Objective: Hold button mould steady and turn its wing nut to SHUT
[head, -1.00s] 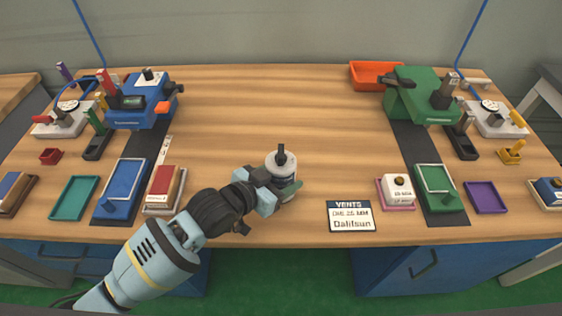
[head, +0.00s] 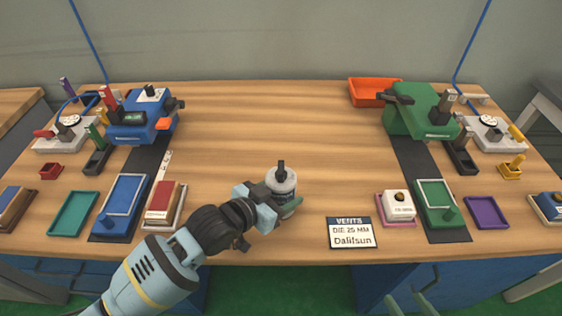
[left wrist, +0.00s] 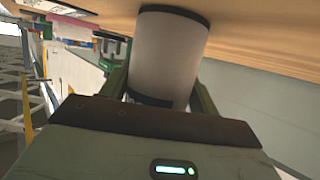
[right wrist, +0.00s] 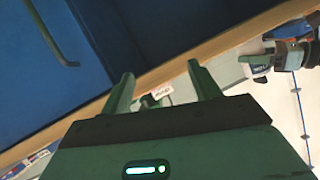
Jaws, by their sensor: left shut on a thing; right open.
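The button mould (head: 281,183) is a pale grey upright cylinder on the wooden table, with a black wing nut (head: 281,168) on top. My left gripper (head: 284,203) is shut around its side from the front; in the left wrist view the mould (left wrist: 168,55) fills the space between the fingers. The wing nut is out of sight there. My right gripper (head: 412,303) shows only its green fingertips at the bottom edge of the head view, in front of the table, well away from the mould. It is open and empty in the right wrist view (right wrist: 162,88).
A blue press (head: 140,125) stands at back left, a green press (head: 418,118) at back right, near an orange bin (head: 368,91). Small trays line the front. The table's middle is clear. Blue drawers (head: 455,282) are below.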

